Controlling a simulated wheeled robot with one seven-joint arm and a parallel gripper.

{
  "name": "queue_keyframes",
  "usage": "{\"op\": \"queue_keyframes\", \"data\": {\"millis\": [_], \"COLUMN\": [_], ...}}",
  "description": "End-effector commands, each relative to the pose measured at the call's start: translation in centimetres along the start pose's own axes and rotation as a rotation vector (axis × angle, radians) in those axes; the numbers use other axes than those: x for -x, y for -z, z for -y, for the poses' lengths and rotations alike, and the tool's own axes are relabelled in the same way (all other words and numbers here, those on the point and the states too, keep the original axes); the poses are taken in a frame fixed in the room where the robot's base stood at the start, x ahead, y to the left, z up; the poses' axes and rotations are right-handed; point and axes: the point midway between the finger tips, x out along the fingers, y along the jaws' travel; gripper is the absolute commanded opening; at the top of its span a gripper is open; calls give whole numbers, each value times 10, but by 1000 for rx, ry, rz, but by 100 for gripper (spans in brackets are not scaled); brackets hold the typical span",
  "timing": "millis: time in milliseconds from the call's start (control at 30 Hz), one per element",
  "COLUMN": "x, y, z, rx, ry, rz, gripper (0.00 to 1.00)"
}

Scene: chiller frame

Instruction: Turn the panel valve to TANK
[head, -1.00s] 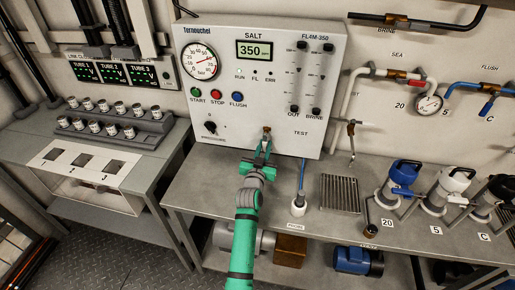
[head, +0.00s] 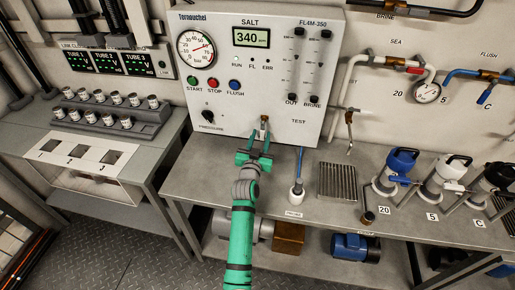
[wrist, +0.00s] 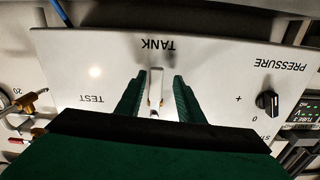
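The panel valve (head: 264,123) is a small brass-and-white lever low on the white SALT panel (head: 225,100). In the wrist view, which shows the panel upside down, the valve lever (wrist: 156,90) stands between my two green fingers. My gripper (head: 257,153) is open, with a visible gap between the lever and the right finger; the left finger is closer to it. The TANK label (wrist: 159,44) is in line with the lever, and the TEST label (wrist: 91,99) is off to the left. My gripper (wrist: 158,85) hides the valve's base, so the lever's exact setting is unclear.
The black pressure knob (head: 208,116) is left of the valve. A drain grate (head: 337,182) and several jugs are further right.

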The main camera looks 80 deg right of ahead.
Motion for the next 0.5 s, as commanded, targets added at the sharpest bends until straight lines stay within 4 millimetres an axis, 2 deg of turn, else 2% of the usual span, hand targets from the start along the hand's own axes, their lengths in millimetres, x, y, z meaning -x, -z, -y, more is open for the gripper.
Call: {"op": "queue_keyframes", "data": {"millis": [500], "x": [73], "y": [1], "z": [1], "rx": [4], "ry": [4], "rz": [-2], "gripper": [34]}}
